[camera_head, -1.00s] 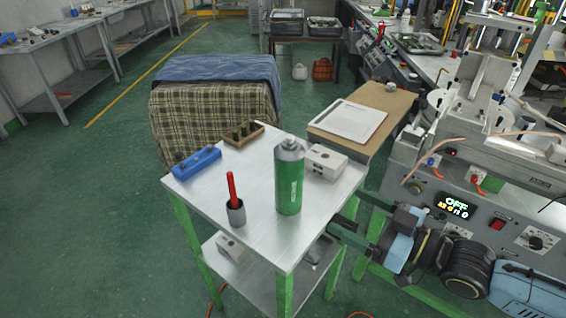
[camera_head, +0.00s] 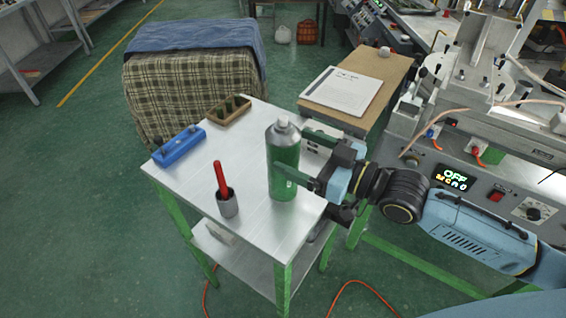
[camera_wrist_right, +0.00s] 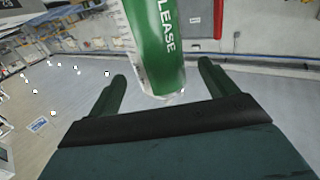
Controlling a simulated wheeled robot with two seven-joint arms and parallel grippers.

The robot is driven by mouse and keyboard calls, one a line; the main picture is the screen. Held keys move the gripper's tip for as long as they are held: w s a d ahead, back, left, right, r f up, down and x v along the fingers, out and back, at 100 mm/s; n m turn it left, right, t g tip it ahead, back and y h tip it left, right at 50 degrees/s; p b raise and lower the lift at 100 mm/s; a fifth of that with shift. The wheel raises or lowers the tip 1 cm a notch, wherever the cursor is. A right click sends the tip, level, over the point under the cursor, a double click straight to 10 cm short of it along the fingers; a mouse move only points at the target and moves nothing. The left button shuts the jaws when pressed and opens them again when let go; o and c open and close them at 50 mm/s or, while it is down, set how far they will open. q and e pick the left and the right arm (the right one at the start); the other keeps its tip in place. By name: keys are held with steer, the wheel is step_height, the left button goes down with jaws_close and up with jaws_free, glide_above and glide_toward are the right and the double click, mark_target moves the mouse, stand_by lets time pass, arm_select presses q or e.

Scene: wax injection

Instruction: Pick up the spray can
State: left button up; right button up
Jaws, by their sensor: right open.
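The green spray can (camera_head: 283,165) with a grey top stands upright on the small metal table (camera_head: 190,190). My right gripper (camera_head: 298,158) is open at the can, reaching in from the right, with one finger in front of the can and the other behind it or to its right. In the right wrist view the can (camera_wrist_right: 157,45) stands between the two spread fingers (camera_wrist_right: 162,80), with gaps on both sides. Its lettering reads "LEASE". My left gripper is not in view.
A white box (camera_head: 318,139) is partly hidden behind my gripper. The wax machine (camera_head: 470,185) stands to the right.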

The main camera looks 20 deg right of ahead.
steer(key=shift+x, duration=2.95)
steer(key=shift+d+r, duration=0.1)
steer(key=shift+c, duration=0.3)
steer(key=c, duration=1.6)
